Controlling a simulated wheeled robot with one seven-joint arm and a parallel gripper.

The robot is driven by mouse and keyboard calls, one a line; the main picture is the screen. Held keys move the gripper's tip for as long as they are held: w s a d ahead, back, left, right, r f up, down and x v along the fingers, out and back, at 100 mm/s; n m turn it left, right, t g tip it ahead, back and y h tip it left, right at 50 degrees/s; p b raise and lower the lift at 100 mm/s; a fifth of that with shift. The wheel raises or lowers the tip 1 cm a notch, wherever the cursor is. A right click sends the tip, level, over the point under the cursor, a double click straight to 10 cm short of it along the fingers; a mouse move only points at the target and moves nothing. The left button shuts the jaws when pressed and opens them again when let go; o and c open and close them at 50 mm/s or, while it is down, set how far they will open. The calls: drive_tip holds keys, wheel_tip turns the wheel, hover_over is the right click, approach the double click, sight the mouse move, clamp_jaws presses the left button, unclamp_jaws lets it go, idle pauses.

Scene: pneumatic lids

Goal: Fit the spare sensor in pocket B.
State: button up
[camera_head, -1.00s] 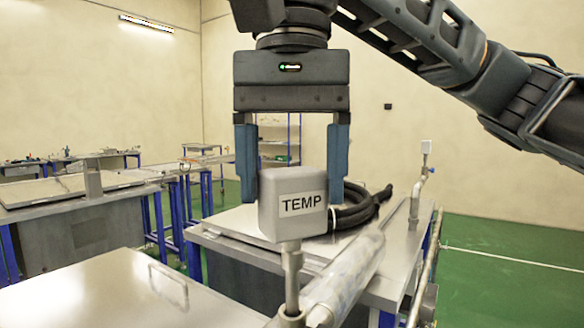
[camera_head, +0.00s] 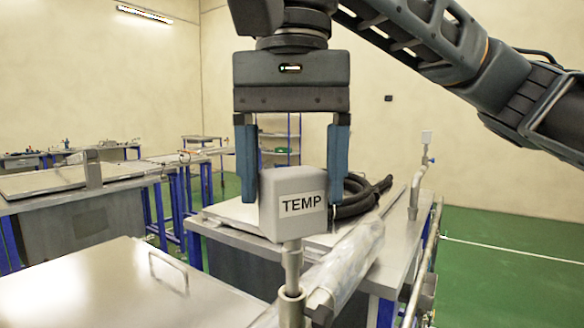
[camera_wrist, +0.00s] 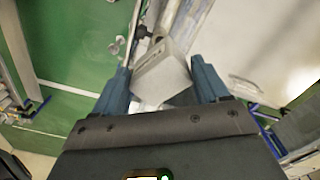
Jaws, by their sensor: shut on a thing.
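The spare sensor (camera_head: 292,204) is a light grey box with a TEMP label on its near face and a metal stem (camera_head: 291,262) below. My gripper (camera_head: 292,175) is shut on the box from above, a finger on each side. In the wrist view the sensor (camera_wrist: 160,78) sits between my fingers. The stem stands upright over an open metal tube, a pocket (camera_head: 291,303), beneath it. The stem's lower end appears to be inside the tube's mouth, with the box well above the rim. No letter shows on this pocket, so I cannot tell which it is.
A wrapped pipe (camera_head: 345,262) runs close by the pocket on the right. A tank lid with a handle (camera_head: 168,270) lies at the left front. A black hose (camera_head: 362,195) lies on the steel table behind. Green floor (camera_head: 510,265) is clear at the right.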

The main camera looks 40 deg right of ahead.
drive_tip(key=shift+f, duration=0.3)
drive_tip(key=o, duration=1)
drive_tip(key=shift+o, duration=0.2)
drive_tip(key=shift+r+p, duration=2)
drive_tip(key=shift+r, duration=1.5)
wheel_tip(320, 180, up, 8)
drive_tip(key=b, duration=0.1)
drive_tip(key=shift+f, duration=0.15)
